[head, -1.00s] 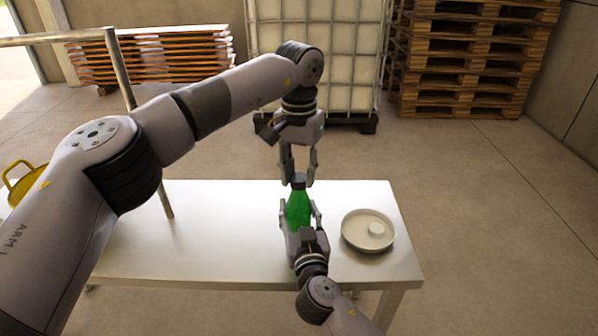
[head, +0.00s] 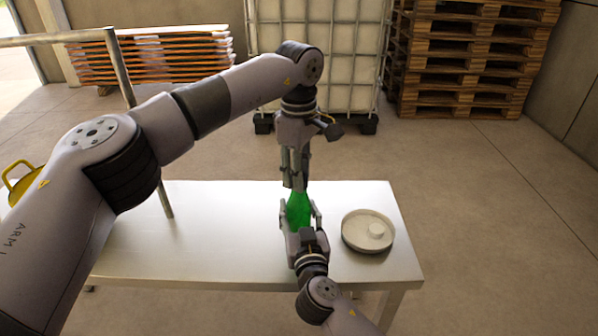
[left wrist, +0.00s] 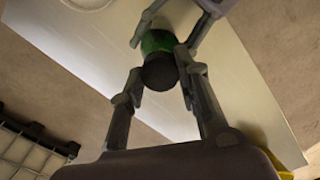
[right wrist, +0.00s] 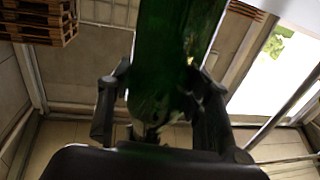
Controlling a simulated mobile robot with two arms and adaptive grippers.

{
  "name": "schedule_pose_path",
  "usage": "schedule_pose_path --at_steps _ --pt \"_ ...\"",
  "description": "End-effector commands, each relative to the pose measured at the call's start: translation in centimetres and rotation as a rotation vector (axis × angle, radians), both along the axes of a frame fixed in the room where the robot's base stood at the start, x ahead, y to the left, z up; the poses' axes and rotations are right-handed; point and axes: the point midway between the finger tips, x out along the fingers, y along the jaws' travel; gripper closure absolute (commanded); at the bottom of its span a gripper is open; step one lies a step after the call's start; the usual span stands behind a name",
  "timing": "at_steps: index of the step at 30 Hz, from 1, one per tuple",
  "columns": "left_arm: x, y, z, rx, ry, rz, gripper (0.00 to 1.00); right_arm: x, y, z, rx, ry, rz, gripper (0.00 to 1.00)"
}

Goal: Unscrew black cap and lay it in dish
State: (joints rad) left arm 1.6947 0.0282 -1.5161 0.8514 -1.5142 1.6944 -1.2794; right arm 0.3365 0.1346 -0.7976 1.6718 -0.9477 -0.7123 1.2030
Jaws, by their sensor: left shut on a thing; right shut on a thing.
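A green bottle (head: 298,212) stands upright above the white table, and it also shows in the right wrist view (right wrist: 172,60). My right gripper (head: 300,220) is shut around the bottle's body from the front. The black cap (left wrist: 159,72) is on top of the bottle in the left wrist view. My left gripper (head: 297,184) points straight down from above, its fingers shut on the cap; in the head view they mostly hide it. The round pale dish (head: 352,240) sits on the table to the right of the bottle, with a small white knob-like piece in its middle.
The white table (head: 190,240) is bare to the left of the bottle. A metal post (head: 130,90) stands at its left. A yellow-handled container (head: 20,185) is at far left. A caged tank (head: 345,60) and pallets (head: 470,70) stand behind.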

Motion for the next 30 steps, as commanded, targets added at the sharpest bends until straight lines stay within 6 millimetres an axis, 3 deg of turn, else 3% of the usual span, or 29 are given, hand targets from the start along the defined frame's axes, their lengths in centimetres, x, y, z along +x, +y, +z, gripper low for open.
schedule_pose_path --at_steps 30 --pt "-0.04 -0.02 0.14 -0.001 0.004 1.976 1.00 0.03 -0.07 -0.04 -0.001 0.001 -0.002 1.00"
